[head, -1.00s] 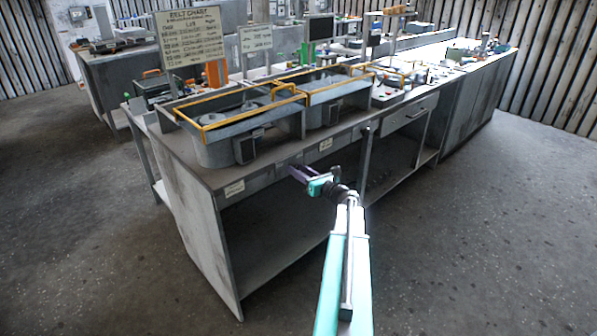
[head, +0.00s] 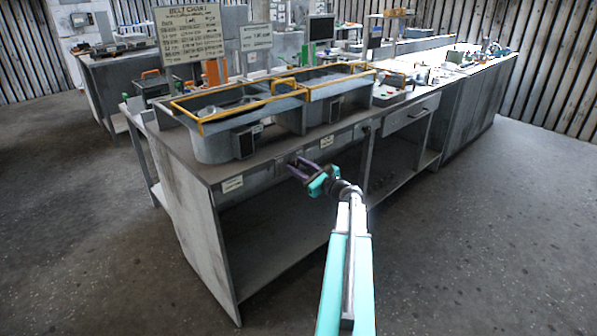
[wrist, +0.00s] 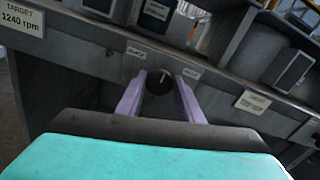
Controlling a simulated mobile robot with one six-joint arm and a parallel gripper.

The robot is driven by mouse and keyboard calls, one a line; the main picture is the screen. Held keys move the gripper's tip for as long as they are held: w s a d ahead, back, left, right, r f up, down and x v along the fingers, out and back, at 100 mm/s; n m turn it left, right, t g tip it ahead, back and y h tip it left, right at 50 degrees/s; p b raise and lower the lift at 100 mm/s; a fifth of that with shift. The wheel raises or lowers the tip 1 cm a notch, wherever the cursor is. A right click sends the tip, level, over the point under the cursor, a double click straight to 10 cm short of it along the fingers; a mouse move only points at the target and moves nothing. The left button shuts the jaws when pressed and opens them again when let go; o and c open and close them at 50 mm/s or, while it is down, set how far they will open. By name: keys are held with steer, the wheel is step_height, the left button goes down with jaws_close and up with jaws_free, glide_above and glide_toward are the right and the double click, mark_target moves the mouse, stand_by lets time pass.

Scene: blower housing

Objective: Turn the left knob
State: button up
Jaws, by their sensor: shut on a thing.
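The left knob (wrist: 159,83) is a dark round knob with a white pointer line, on the grey front panel of the bench. The pointer is near upright in the wrist view. My gripper (wrist: 157,84) has its two purple fingers on either side of the knob and is shut on it. In the head view my gripper (head: 291,167) reaches the bench front below the left blower housing (head: 222,141), and the knob is hidden there. Small labels sit on both sides of the knob; their words are hard to read.
A target label (wrist: 22,18) reading 1240 rpm is at the left of the panel, and another label (wrist: 252,101) is to the right. A second housing (head: 325,96) stands beside the first. The bench (head: 195,215) has an open space below; the floor in front is clear.

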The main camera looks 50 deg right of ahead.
steer(key=o, duration=1.1)
steer(key=shift+c, duration=0.2)
steer(key=shift+s, duration=0.15)
steer(key=s+a, duration=0.1)
steer(key=s, duration=1.2)
steer(key=shift+s+b, duration=0.3)
